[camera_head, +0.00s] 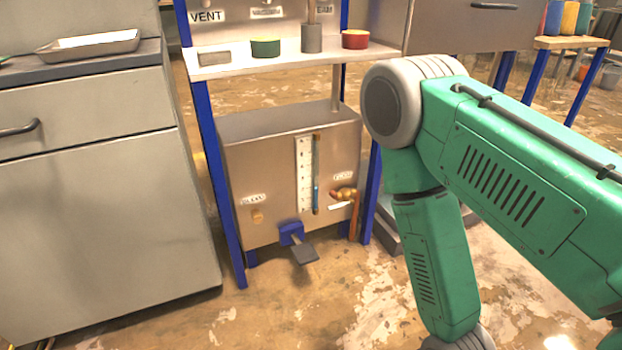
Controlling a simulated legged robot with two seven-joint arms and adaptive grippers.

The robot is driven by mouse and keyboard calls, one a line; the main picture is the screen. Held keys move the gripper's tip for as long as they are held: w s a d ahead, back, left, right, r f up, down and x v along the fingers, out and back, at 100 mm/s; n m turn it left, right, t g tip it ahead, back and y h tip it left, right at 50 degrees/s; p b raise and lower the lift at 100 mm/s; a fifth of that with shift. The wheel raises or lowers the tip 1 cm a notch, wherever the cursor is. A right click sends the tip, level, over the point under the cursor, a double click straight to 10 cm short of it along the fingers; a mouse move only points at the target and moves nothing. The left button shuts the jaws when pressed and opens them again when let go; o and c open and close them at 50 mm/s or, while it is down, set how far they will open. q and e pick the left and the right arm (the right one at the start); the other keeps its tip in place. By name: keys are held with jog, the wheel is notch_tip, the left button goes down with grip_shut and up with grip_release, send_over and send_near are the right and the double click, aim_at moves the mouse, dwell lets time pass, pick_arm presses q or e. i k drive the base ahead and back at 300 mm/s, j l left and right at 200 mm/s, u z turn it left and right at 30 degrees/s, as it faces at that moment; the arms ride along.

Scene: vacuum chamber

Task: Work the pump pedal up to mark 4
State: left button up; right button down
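The pump pedal (303,253) is a dark flat plate on a blue bracket (291,233), low on the front of a grey metal pump box (270,130). It sticks out just above the floor. A white scale (305,175) stands upright on the box face, with a thin tube (316,190) beside it. The lower part of the tube looks blue; the mark numbers are too small to read. Neither gripper is in view. A green limb of mine fills the right side and does not touch the pedal.
Blue posts (219,190) flank the pump box. A shelf (290,60) above it holds a green (265,47) and a red round piece (355,39). A grey cabinet (100,220) stands close on the left. The floor in front of the pedal is clear.

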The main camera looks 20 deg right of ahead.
aim_at(305, 254)
jog(key=i+l, duration=0.2)
jog(key=i, duration=0.2)
jog(key=i+l, duration=0.45)
jog(key=i, duration=0.3)
